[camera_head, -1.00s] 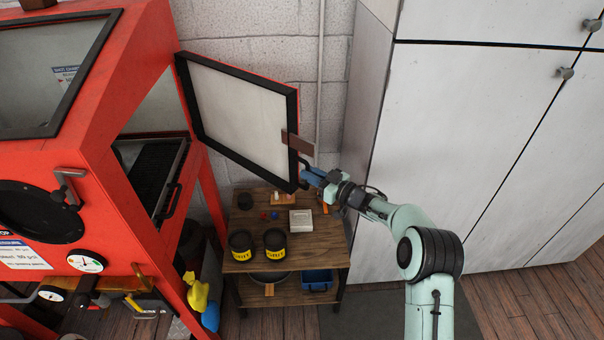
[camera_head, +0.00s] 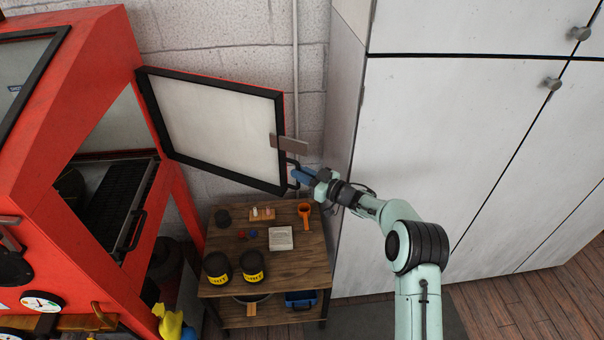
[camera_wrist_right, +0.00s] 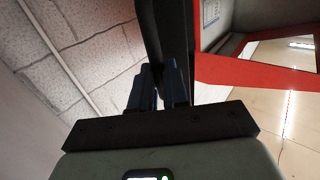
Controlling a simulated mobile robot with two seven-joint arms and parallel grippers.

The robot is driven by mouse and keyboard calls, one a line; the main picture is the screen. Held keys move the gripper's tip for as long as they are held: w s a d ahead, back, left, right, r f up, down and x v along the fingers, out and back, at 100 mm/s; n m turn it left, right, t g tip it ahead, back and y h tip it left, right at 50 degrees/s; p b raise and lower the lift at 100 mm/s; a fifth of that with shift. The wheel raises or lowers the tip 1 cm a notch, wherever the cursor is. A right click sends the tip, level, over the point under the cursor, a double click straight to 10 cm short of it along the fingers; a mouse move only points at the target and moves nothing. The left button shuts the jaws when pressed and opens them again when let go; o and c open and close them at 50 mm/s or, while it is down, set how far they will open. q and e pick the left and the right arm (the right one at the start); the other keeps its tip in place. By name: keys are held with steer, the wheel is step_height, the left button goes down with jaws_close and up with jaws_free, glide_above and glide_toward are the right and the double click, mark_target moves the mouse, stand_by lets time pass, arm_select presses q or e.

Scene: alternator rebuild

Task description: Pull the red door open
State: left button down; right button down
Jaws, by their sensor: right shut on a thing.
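The red door (camera_head: 215,125) of the red cabinet (camera_head: 75,110) stands swung wide open in the head view. Its pale inner panel and black frame face me. The side opening of the cabinet is uncovered. My right gripper (camera_head: 297,175) is at the free edge of the door, shut on the black door handle (camera_head: 291,172). In the right wrist view, the blue fingers (camera_wrist_right: 160,88) are close together at the dark door edge; the grip itself is partly hidden. My left gripper is not in view.
A wooden cart (camera_head: 290,255) with two black tubs, an orange tool and small parts stands below the door. White cupboards (camera_head: 450,130) rise at the right. A block wall (camera_head: 225,40) is behind the door. Wooden floor (camera_head: 520,300) is clear at the lower right.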

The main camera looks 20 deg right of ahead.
steer(key=shift+r, duration=0.1)
steer(key=c, duration=1.4)
jaws_free()
steer(key=shift+d, duration=0.1)
